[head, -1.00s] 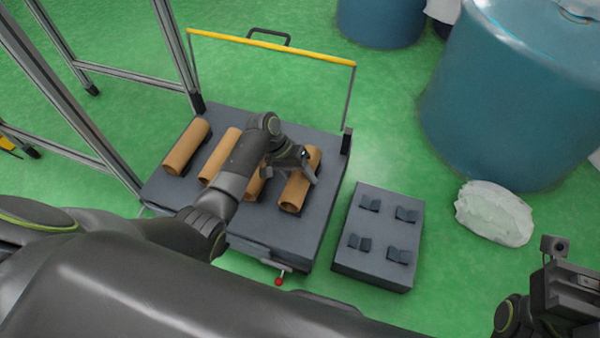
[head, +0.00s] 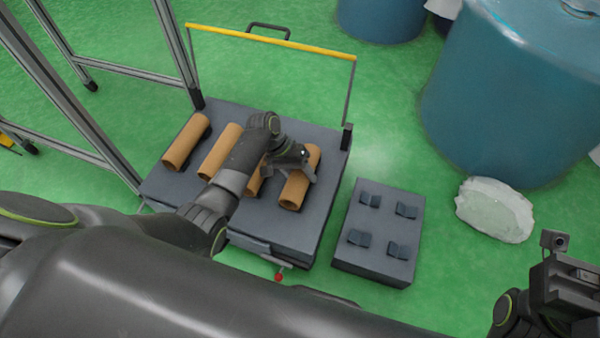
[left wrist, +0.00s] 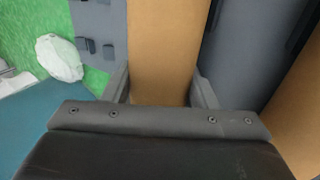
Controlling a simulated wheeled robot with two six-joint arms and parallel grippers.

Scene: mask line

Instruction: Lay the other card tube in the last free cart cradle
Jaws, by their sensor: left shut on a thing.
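Several brown card tubes lie side by side on the grey cart (head: 322,215). My left gripper (head: 300,168) is over the rightmost tube (head: 294,190) and shut on it. In the left wrist view this tube (left wrist: 163,45) runs between the two fingers of my left gripper (left wrist: 162,88). A neighbouring tube (head: 255,183) is partly hidden by my left arm; two more tubes, one (head: 219,152) and one (head: 186,142), lie further left. The cradles under the tubes are mostly hidden. My right gripper (head: 572,285) is at the lower right, away from the cart; its jaws are unclear.
A grey block (head: 370,270) with several empty dark cradles stands on the floor right of the cart. The cart has a yellow handle bar (head: 270,43). A white bundle (head: 494,210) and a large blue drum (head: 515,100) are at the right. Metal frame posts stand at the left.

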